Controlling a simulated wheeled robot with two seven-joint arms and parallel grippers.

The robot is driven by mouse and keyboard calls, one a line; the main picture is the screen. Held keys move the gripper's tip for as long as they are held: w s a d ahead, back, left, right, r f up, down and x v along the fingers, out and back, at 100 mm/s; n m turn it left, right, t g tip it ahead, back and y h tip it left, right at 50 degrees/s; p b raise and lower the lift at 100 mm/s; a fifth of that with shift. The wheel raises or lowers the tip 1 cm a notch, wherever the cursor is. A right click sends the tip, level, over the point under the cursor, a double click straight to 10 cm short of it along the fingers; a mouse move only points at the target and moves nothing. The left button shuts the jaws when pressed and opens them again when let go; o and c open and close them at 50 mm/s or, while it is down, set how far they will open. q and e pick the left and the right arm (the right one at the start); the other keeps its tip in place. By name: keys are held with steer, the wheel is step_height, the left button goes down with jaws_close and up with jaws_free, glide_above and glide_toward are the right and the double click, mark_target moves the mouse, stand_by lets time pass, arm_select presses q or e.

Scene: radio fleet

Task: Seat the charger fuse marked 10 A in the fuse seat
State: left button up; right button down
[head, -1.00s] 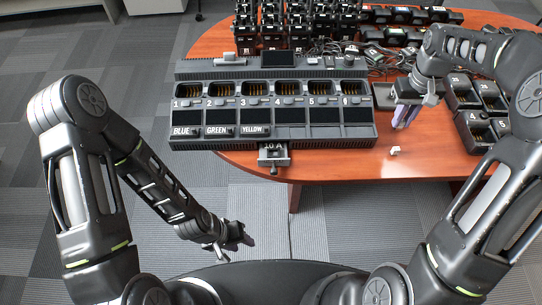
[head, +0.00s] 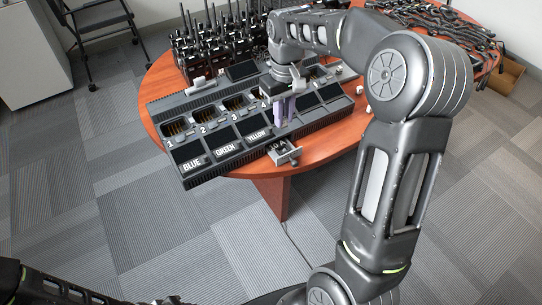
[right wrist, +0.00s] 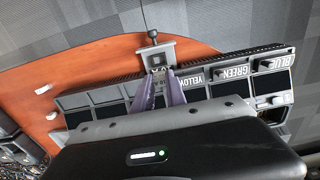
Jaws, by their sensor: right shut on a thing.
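The fuse seat is in a small grey drawer (head: 284,152) marked 10 A, standing out from the front edge of the black charger (head: 190,172). The drawer also shows in the right wrist view (right wrist: 157,52). My right gripper (head: 284,112) points down with its purple fingers over the charger, just behind the drawer. In the right wrist view its fingertips (right wrist: 163,78) appear close to the drawer. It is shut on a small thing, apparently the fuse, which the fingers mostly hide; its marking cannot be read. My left gripper is out of view.
Two small white pieces (right wrist: 41,90) lie on the wooden table (right wrist: 85,70) beside the charger. Several radios (head: 205,48) stand behind the charger. Cables and dark items (head: 440,25) cover the far right of the table. Carpet lies in front.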

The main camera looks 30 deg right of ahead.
mark_target(284, 126)
steer(key=shift+d+f, duration=0.1)
steer(key=shift+d, duration=0.1)
steer(key=shift+a+f, duration=0.15)
steer(key=shift+f, duration=2.95)
steer(key=shift+f, duration=1.9)
steer(key=shift+f, duration=0.1)
steer(key=c, duration=1.3)
jaws_free()
steer(key=shift+c, duration=0.2)
